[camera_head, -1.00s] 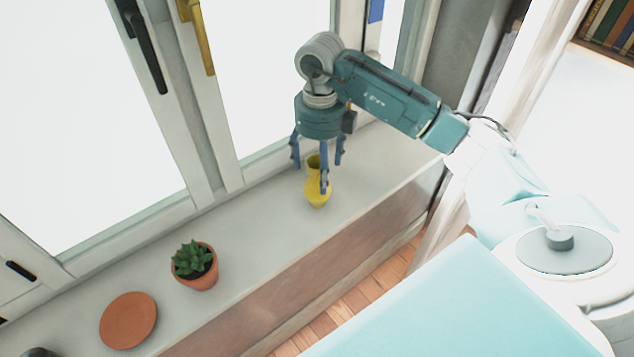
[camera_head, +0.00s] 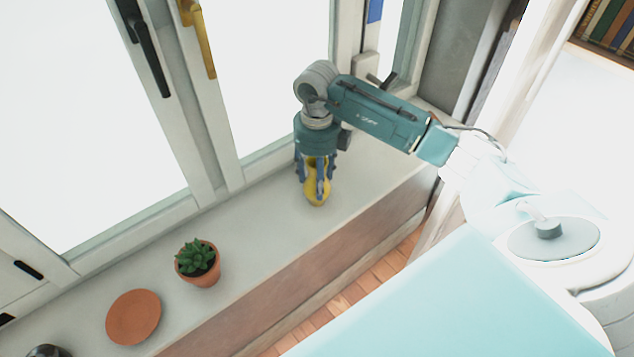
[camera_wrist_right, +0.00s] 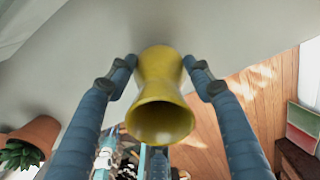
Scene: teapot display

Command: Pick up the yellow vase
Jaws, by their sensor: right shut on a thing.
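The yellow vase (camera_head: 317,190) stands on the pale window sill in the head view. In the right wrist view the vase (camera_wrist_right: 160,100) shows its flared mouth toward the camera and a narrow waist. My right gripper (camera_head: 315,188) comes down over the vase from above, its blue fingers around the body. It is shut on the vase; in the right wrist view the fingertips (camera_wrist_right: 160,68) lie on either side of it. The vase's base appears to rest on the sill. My left gripper is not in view.
A potted succulent (camera_head: 198,263) stands on the sill to the left of the vase. A terracotta plate (camera_head: 133,317) lies further left, with a dark object (camera_head: 47,351) at the bottom edge. Window frames with handles rise behind the sill.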

